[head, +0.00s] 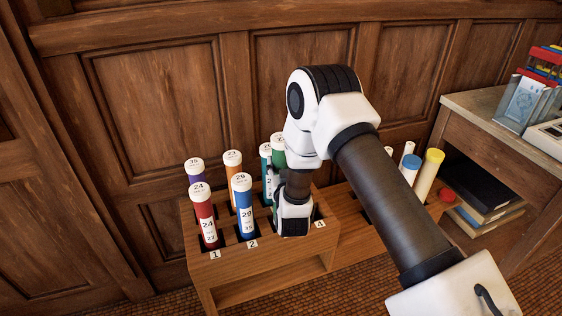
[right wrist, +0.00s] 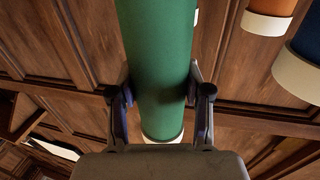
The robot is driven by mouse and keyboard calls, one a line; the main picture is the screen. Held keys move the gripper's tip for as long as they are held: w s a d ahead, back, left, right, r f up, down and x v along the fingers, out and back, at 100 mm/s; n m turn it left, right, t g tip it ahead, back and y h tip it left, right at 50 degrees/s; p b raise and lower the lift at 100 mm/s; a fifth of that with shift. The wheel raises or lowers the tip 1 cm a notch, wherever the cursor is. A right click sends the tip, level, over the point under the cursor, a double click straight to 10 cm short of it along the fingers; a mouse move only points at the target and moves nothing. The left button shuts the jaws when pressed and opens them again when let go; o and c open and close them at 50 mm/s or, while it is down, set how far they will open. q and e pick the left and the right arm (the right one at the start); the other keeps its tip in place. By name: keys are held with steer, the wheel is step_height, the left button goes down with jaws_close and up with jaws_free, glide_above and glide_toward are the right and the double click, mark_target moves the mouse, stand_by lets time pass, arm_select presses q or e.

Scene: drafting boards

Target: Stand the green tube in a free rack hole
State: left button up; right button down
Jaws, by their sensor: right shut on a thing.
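The green tube (head: 278,144) has a pale cap and stands about upright over the back right part of the wooden rack (head: 255,276). My right gripper (head: 273,184) is shut on it; in the right wrist view its two fingers press the sides of the green tube (right wrist: 157,60) near the capped end. My arm hides the tube's lower end, so I cannot tell whether it is in a hole. The rack's front row holds a red tube (head: 205,215) at label 1 and a blue tube (head: 243,205) at label 2. My left gripper is out of view.
Purple (head: 195,172), orange (head: 233,178) and teal (head: 265,168) tubes stand close by in the rack. A yellow tube (head: 428,172) and white tubes stand to the right, beside a desk (head: 470,118). A panelled wall is behind. My arm covers the rack's right part.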

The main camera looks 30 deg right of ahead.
step_height(320, 180, down, 9)
steer(key=b, duration=0.6)
steer(key=shift+r, duration=0.15)
steer(key=shift+c, duration=2.1)
jaws_free()
steer(key=v, duration=1.2)
steer(key=shift+a, duration=0.1)
